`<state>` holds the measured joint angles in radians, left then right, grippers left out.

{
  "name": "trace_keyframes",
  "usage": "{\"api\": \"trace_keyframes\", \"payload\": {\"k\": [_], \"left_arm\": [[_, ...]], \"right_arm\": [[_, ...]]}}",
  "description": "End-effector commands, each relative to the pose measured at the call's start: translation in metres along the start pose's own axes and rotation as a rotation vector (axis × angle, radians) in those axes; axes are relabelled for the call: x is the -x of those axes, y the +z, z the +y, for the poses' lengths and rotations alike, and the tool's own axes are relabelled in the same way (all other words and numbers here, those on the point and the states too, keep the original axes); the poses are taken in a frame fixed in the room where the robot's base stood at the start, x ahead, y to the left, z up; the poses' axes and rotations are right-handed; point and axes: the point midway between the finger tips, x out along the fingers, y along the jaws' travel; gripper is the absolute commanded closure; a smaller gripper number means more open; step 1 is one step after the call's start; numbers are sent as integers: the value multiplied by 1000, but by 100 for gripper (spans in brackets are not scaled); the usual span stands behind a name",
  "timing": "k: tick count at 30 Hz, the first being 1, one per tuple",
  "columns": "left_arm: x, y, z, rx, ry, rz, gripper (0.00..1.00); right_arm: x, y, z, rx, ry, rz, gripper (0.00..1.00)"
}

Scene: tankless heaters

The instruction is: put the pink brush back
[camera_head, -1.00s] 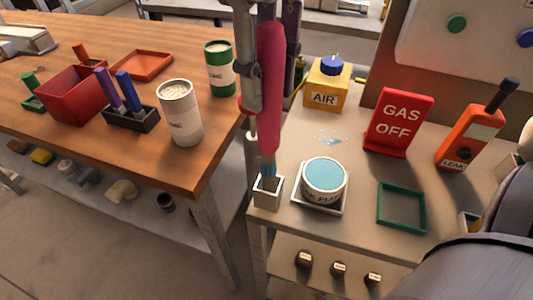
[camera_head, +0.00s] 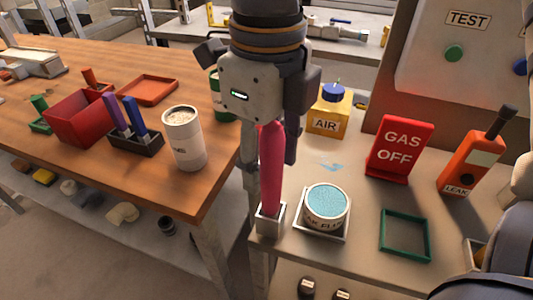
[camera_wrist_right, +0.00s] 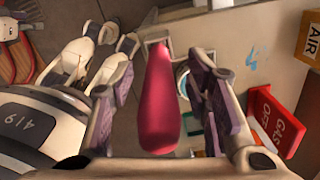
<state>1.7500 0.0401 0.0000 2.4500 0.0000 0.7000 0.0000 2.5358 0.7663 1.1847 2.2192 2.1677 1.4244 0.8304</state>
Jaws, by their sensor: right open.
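The pink brush (camera_head: 271,165) stands upright with its lower end inside a small square grey holder (camera_head: 269,219) at the front left corner of the right-hand bench. Its bristles are hidden in the holder. My right gripper (camera_head: 268,160) is above the holder, open, with its fingers on either side of the brush handle. In the right wrist view the brush (camera_wrist_right: 160,100) lies between the two spread fingers, with a gap on each side. My left gripper is in neither current view.
A tub of blue flux (camera_head: 326,203) stands on a square tray just right of the holder. An empty green frame (camera_head: 405,234), a red GAS OFF sign (camera_head: 399,147) and a yellow AIR box (camera_head: 329,118) are farther right. A white canister (camera_head: 184,140) stands on the wooden table.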

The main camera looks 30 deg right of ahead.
Motion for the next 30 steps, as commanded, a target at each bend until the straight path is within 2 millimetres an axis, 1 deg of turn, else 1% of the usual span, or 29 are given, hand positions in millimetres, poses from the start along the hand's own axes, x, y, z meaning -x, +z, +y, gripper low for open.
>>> {"api": "trace_keyframes", "payload": {"k": [2, 4, 9, 12, 15, 19, 30], "left_arm": [[0, 0, 0, 0, 0, 0, 60], [0, 0, 0, 0, 0, 1, 60], [0, 0, 0, 0, 0, 1, 60], [0, 0, 0, 0, 0, 1, 60], [0, 0, 0, 0, 0, 0, 60], [0, 0, 0, 0, 0, 0, 60], [0, 0, 0, 0, 0, 0, 60]], "right_arm": [[9, 1, 0, -2, 0, -5, 56], [25, 1, 0, -2, -1, -7, 56], [72, 1, 0, -1, -1, -8, 56], [96, 0, 0, -1, -1, -6, 56], [111, 0, 0, -1, 0, -4, 56], [119, 0, 0, 1, 0, -2, 56], [120, 0, 0, 0, 0, -2, 56]]}}
